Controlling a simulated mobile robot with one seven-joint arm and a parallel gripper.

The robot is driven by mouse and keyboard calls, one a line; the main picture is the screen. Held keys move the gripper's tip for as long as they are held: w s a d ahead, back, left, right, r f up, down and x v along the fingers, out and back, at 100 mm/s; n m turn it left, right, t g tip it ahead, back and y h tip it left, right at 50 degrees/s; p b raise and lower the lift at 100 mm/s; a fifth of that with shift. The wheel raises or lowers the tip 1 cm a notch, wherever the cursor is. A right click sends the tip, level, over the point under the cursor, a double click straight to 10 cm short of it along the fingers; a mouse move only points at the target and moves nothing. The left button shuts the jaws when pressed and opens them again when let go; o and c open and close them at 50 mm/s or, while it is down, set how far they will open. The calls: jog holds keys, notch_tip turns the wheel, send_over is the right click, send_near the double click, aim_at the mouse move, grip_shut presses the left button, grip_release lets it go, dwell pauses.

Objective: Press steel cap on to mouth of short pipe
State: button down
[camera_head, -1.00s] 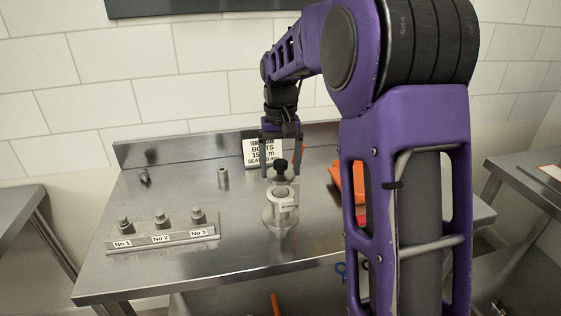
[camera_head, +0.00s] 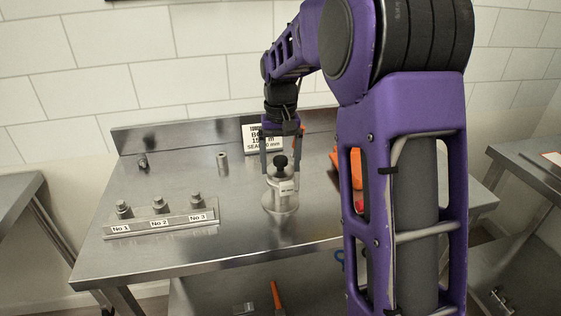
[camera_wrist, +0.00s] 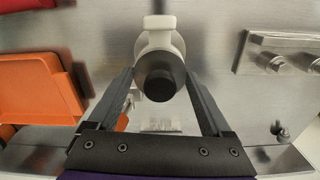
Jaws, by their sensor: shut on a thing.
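The steel cap (camera_head: 281,172) with its black knob (camera_head: 280,161) is between the fingers of my gripper (camera_head: 280,172). The cap sits at the top of the short pipe (camera_head: 281,195), which stands upright on a round base on the steel table and bears a white tag. The pipe's mouth is covered from view; I cannot tell whether the cap is fully seated. In the wrist view, my gripper (camera_wrist: 160,75) has one finger on each side of the cap, with the black knob (camera_wrist: 158,86) facing the camera and the pale pipe (camera_wrist: 160,42) behind.
A rack (camera_head: 162,225) with three bolts, labelled No 1 to No 3, lies front left. A small steel cylinder (camera_head: 222,161) and a small dark part (camera_head: 142,161) stand further back. A sign (camera_head: 256,138) is at the back. An orange bin (camera_wrist: 38,88) stands beside the pipe.

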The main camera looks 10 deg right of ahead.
aim_at(280, 159)
jog(key=shift+f, duration=0.3)
grip_release()
notch_tip(280, 159, up, 18)
jog(key=p, duration=0.3)
jog(key=shift+f, duration=0.25)
jog(key=shift+a+f, duration=0.1)
